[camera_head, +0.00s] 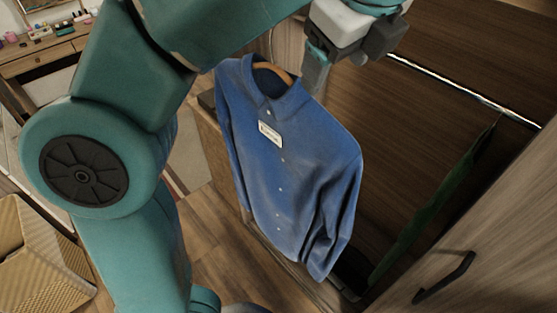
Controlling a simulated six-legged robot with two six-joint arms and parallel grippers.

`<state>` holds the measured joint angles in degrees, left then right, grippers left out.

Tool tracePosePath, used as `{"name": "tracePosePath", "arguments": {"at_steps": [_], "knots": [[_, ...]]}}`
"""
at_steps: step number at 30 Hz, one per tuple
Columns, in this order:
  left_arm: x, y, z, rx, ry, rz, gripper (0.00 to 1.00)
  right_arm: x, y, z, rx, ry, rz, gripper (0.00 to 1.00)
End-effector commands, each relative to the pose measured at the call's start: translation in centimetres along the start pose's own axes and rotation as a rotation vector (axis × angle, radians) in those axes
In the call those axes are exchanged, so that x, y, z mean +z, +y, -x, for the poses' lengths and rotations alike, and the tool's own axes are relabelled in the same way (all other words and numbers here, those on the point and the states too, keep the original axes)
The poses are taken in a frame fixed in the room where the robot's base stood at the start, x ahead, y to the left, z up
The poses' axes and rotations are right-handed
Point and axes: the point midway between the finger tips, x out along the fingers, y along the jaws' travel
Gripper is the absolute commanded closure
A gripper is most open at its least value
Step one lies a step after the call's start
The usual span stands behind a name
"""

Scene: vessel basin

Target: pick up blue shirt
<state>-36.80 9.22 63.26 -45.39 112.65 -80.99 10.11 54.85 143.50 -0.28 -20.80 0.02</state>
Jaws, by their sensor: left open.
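The blue shirt (290,160) is a long-sleeved button-up with a white label on its chest. It hangs in the middle of the camera_head view, tilted in the picture, with a wooden hanger (273,71) showing at its collar. My left gripper (342,65) is at the top, just right of the collar. It is open, and one finger points down close to the shirt's shoulder. I cannot tell whether that finger touches the cloth. My right gripper is not in view.
A wooden wardrobe stands open behind the shirt, with a metal rail (465,91) and a green garment (440,195) at right. Its door (480,245) has a dark handle (444,279). A wicker basket (40,265) is at lower left, a desk (45,57) at upper left.

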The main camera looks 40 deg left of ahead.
Motion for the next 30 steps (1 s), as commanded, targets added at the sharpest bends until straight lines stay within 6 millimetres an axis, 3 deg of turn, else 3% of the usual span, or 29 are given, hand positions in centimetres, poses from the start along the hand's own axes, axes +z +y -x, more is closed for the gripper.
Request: {"name": "tracePosePath", "arguments": {"at_steps": [4,15,23,30], "knots": [[0.1,0.6,-0.8,0.005,-0.003,0.000,0.26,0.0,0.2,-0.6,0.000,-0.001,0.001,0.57],[-0.3,0.6,-8.8,0.005,-0.002,0.000,0.26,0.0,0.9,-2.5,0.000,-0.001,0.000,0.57],[-0.2,0.3,-11.1,0.004,-0.002,-0.002,0.26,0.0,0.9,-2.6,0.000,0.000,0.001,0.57],[0.2,0.3,-14.9,0.005,-0.001,-0.002,0.26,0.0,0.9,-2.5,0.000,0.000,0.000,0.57]]}}
